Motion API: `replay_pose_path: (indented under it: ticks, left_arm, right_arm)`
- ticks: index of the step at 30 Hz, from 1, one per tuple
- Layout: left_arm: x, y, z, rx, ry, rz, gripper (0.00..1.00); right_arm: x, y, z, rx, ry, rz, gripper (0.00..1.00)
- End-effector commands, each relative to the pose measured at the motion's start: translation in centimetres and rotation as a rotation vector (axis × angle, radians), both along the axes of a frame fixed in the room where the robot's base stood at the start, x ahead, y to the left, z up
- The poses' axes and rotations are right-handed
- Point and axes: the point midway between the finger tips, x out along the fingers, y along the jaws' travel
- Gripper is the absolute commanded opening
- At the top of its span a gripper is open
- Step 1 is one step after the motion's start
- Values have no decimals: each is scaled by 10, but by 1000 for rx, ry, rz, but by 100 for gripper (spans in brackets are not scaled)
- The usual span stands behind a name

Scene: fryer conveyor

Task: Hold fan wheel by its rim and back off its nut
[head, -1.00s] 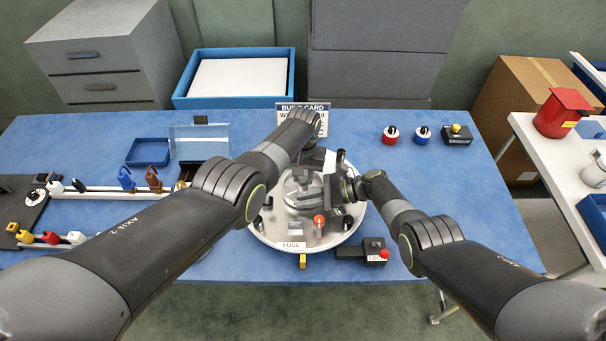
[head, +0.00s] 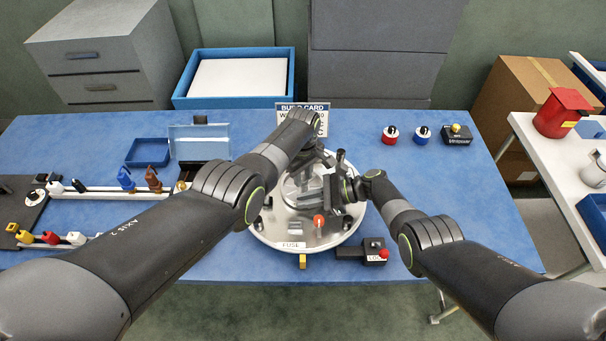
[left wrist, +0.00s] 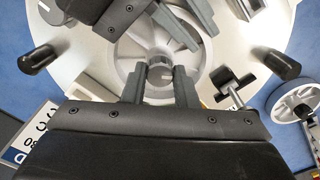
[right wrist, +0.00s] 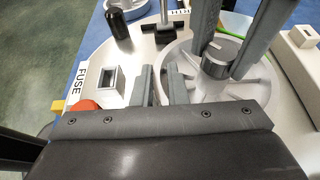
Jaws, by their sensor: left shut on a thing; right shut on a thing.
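The grey fan wheel (left wrist: 124,50) lies flat on the round white plate, its spokes and rim showing in both wrist views. At its hub stands a small round grey nut (left wrist: 160,72), also seen in the right wrist view (right wrist: 218,57). My left gripper (head: 312,172) is shut on the nut, one finger on each side. My right gripper (right wrist: 162,76) is shut on the wheel's rim, at the right of the wheel in the head view. In the head view the arms and grippers hide the nut and much of the wheel.
The white plate (head: 270,232) carries black posts, a red-orange knob (head: 319,220) and a FUSE label. A black box with a red button (head: 383,254) stands close at its right. Rails with coloured parts lie left.

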Motion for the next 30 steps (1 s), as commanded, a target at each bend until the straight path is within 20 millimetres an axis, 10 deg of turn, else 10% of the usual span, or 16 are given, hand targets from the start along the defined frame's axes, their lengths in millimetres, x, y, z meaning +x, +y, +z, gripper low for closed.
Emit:
replay_pose_path:
  ticks: [30]
  left_arm:
    - [0,1,-1,-3,1,404,3]
  right_arm:
    - [0,-1,-1,-2,1,-3,0]
